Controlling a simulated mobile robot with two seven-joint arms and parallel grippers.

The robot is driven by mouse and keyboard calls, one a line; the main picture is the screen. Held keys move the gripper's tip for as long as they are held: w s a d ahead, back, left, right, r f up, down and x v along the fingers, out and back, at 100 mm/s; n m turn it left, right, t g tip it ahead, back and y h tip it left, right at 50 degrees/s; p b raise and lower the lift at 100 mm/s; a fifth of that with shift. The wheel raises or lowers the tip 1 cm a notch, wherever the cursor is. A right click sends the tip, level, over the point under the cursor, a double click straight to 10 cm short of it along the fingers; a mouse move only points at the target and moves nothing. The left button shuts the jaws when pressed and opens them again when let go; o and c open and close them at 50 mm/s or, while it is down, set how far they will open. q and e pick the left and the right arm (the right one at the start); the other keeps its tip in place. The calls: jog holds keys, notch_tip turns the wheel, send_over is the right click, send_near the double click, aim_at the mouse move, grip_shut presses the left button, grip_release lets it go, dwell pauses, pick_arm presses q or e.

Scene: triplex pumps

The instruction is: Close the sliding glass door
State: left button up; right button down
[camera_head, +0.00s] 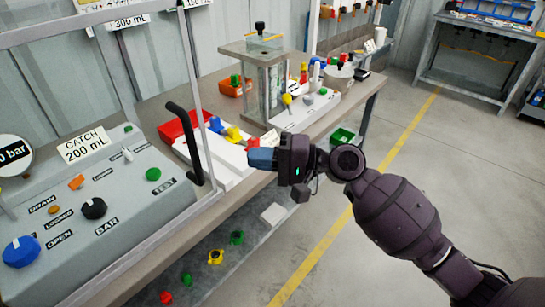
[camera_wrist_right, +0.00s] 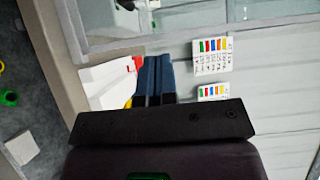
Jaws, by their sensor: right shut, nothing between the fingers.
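The sliding glass door is a clear pane in a grey metal frame (camera_head: 197,85) at the left of the head view. A black bar handle (camera_head: 196,150) stands upright on its right side. My right gripper (camera_head: 262,158) is shut and empty, its blue fingers pointing left toward the handle, with a gap between them. The blue fingers also show together in the right wrist view (camera_wrist_right: 153,78), where a grey frame rail (camera_wrist_right: 150,41) crosses near the top. My left gripper is not in view.
A grey console (camera_head: 130,200) with knobs and labels lies behind the glass. Loose coloured pieces lie below the bench. Open floor (camera_head: 430,160) is at the right.

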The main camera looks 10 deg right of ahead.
jog(key=a+p, duration=0.1)
jog(key=a, duration=0.7)
jog(key=shift+a, duration=0.1)
jog(key=shift+a, duration=0.1)
